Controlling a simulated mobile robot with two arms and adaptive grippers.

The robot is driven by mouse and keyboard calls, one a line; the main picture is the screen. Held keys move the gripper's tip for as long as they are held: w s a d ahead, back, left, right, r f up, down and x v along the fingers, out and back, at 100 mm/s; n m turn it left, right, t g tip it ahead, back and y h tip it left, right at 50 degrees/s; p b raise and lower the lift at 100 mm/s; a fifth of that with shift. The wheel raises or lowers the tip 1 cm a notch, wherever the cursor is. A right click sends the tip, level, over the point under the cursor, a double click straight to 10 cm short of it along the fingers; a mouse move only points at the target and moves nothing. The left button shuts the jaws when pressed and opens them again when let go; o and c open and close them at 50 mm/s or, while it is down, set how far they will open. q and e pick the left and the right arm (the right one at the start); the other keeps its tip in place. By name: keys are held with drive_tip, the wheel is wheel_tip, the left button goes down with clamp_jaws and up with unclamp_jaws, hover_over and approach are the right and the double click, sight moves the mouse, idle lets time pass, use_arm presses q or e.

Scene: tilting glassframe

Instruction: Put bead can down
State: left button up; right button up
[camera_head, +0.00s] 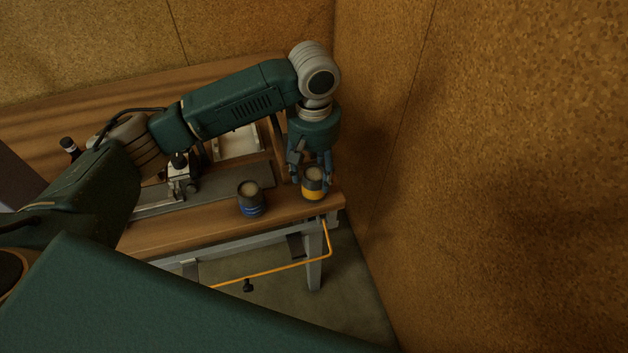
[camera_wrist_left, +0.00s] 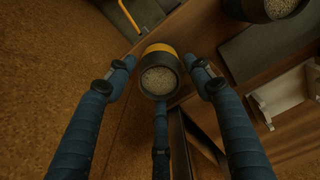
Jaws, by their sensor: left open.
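The bead can (camera_head: 313,184), dark with a yellow band and pale beads in its open top, stands upright on the wooden bench (camera_head: 180,234) near its right end. My left gripper (camera_head: 311,176) points down over it, with its fingers around the can's upper part. In the left wrist view the can (camera_wrist_left: 159,77) sits between the spread fingers of the left gripper (camera_wrist_left: 160,85), with gaps visible at both sides. The gripper is open. A second can with a blue band (camera_head: 251,198) stands to the left on the bench. My right gripper is not in view.
A grey metal rail with a clamp-like fixture (camera_head: 181,178) lies along the bench, with a white tray-like part (camera_head: 237,143) behind it. A small dark bottle (camera_head: 69,148) stands at the far left. A brown speckled wall (camera_head: 480,180) rises close to the bench's right end.

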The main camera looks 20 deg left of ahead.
use_arm(q)
wheel_tip(320, 180, up, 8)
drive_tip(key=shift+r+b, duration=0.1)
drive_tip(key=shift+b, duration=0.4)
